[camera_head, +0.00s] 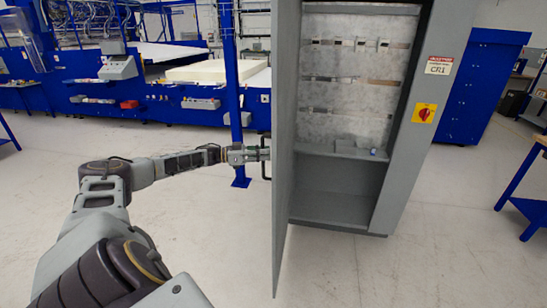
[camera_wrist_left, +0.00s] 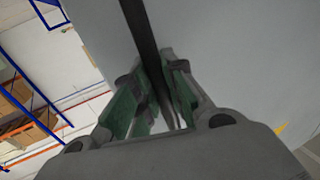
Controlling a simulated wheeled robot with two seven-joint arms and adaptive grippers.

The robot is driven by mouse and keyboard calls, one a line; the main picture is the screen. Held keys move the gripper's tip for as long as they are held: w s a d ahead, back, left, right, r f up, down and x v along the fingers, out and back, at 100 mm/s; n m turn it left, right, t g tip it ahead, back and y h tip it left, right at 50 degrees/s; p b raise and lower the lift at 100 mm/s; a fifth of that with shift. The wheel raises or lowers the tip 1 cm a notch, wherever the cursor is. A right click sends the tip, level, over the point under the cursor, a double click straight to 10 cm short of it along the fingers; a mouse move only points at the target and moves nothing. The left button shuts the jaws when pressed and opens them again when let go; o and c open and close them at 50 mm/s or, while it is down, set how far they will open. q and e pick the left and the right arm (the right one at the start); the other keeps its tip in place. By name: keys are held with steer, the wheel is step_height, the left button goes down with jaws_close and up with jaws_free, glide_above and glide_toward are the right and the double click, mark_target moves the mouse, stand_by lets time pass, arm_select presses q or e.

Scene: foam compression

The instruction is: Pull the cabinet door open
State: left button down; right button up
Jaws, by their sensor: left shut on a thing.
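The grey cabinet (camera_head: 408,120) stands right of centre in the head view, and its inside shows. Its door (camera_head: 285,120) stands wide open, swung out toward me and seen nearly edge-on. A dark bar handle (camera_head: 264,158) is on the door's outer face; in the left wrist view the handle (camera_wrist_left: 138,30) runs down between my fingers. My left gripper (camera_head: 262,155) is shut on the handle, with its green-padded fingers (camera_wrist_left: 162,95) on both sides of the bar. My right gripper is not in view.
Blue machinery (camera_head: 130,90) stands behind at the left, with a blue post (camera_head: 234,90) behind my gripper. A blue table (camera_head: 530,190) is at the right edge. The pale floor (camera_head: 400,275) in front of the cabinet is clear.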

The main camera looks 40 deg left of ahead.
arm_select(q)
steer(key=shift+s+a, duration=0.35)
steer(key=shift+a, duration=0.4)
steer(key=shift+s+a, duration=0.35)
steer(key=shift+a, duration=0.35)
steer(key=c, duration=1.5)
jaws_free()
steer(key=shift+d, duration=0.1)
steer(key=shift+o, duration=0.2)
steer(key=v, duration=1.2)
steer(key=shift+m, duration=0.3)
